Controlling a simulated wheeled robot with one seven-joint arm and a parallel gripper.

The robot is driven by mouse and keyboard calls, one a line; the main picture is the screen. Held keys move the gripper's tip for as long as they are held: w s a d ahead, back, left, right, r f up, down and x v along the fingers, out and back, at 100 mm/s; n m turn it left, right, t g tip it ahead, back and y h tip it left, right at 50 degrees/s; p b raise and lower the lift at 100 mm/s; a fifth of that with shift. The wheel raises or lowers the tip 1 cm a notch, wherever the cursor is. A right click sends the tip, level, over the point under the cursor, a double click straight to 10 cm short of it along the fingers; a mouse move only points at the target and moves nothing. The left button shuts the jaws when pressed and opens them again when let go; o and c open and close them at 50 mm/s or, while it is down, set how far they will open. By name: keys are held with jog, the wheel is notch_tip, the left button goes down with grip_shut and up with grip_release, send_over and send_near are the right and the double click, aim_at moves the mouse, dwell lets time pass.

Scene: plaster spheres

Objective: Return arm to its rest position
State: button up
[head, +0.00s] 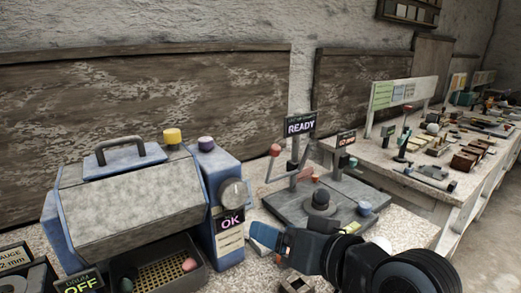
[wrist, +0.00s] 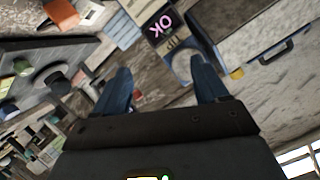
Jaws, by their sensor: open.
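My gripper (head: 262,238) is over the front of the worktop in the head view, right of the blue-and-grey machine and in front of the grey stand base. My dark arm reaches in from the lower right. In the wrist view the two blue fingers of my gripper (wrist: 161,72) stand wide apart with nothing held between them. The machine's OK display (wrist: 162,25) shows beyond the fingers, tilted in that view. Whether the fingertips touch the worktop is not clear.
The blue-and-grey machine (head: 135,205) stands at left, with a dark tray (head: 150,283) holding a pinkish sphere (head: 190,264) before it. The grey stand (head: 345,203) with a READY sign (head: 300,124) is close behind my gripper. A cluttered second table (head: 432,198) stands at right.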

jog(key=s+d+f+m+t+h, duration=0.2)
jog(key=s+d+f+h, duration=0.1)
jog(key=s+d+f, duration=0.5)
jog(key=s+d+f+m+t+h, duration=0.15)
jog(key=s+d+f+h, duration=0.35)
jog(key=s, duration=0.6)
jog(key=s+d+r+n, duration=0.1)
jog(key=s+d, duration=0.1)
jog(key=s, duration=0.8)
jog(key=s+d+r+n+h, duration=0.1)
jog(key=s+d+r, duration=0.1)
jog(key=s, duration=0.8)
jog(key=shift+d+r, duration=0.15)
jog(key=shift+d, duration=0.25)
jog(key=shift+s, duration=0.1)
